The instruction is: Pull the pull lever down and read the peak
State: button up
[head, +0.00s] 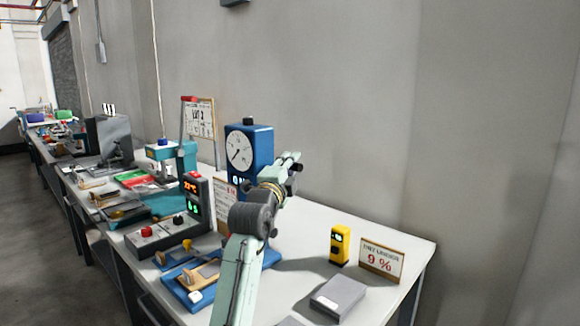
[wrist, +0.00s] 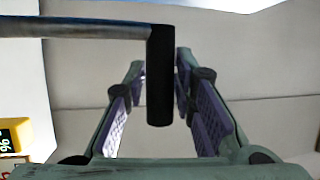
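The pull lever shows in the wrist view as a grey rod (wrist: 80,28) running in from the left to a black cylindrical grip (wrist: 160,80). My gripper (wrist: 160,65) is open, with one finger on each side of the black grip. Wall shows between the grip and the finger pads, so they look apart. In the head view my gripper (head: 292,162) is raised just right of the blue tester (head: 262,150), which has a white dial (head: 239,152) and a small display below it. The dial reading is too small to tell. The lever is mostly hidden there.
A yellow meter (head: 340,245), a sign reading 9 % (head: 381,261) and a grey box (head: 338,296) stand on the bench's right part. A dark box with red digits (head: 194,190) and other devices crowd the left. The bench's back right is clear.

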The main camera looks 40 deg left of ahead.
grip_shut()
jog(key=shift+f+b, duration=0.15)
jog(key=shift+b, duration=0.15)
